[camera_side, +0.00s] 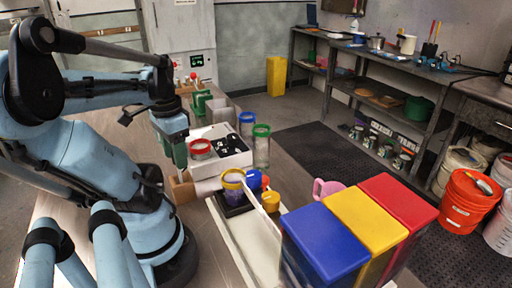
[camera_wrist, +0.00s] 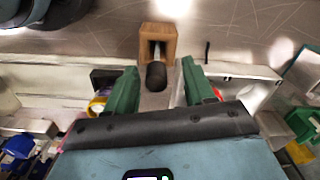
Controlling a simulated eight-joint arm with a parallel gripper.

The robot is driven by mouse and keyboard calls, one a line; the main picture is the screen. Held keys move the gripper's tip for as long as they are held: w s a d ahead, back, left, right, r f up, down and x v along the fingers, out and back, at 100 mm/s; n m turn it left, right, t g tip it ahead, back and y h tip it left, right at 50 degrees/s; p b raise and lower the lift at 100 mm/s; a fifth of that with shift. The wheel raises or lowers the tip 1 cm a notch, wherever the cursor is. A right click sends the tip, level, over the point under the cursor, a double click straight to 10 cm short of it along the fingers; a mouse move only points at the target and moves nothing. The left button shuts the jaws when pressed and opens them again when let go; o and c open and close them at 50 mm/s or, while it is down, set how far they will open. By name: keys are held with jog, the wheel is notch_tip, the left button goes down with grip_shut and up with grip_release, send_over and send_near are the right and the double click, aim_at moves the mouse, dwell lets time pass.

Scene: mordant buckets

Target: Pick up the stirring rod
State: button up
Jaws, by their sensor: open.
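My gripper (camera_side: 176,158) points down above the bench, with its green fingers apart and nothing gripped. In the wrist view, a dark, rounded end (camera_wrist: 156,76) lies between the open fingers of my gripper (camera_wrist: 161,75), in front of a wooden notched block (camera_wrist: 168,32). This dark end may be the top of the stirring rod, but its length is hidden. The wooden block (camera_side: 182,192) also shows below my gripper in the side view, partly covered by the arm. I cannot tell there whether a rod stands in it.
A white box (camera_side: 207,161) with a red-rimmed jar (camera_side: 200,149) on it stands close right of my gripper. A green-rimmed jar (camera_side: 262,150) and a yellow-rimmed jar (camera_side: 233,181) stand farther right. Blue, yellow and red bins (camera_side: 325,243) fill the front right.

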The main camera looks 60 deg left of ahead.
aim_at(180, 174)
jog(key=shift+d+f, duration=0.2)
jog(key=shift+f, duration=2.3)
jog(key=shift+c, duration=0.3)
grip_shut()
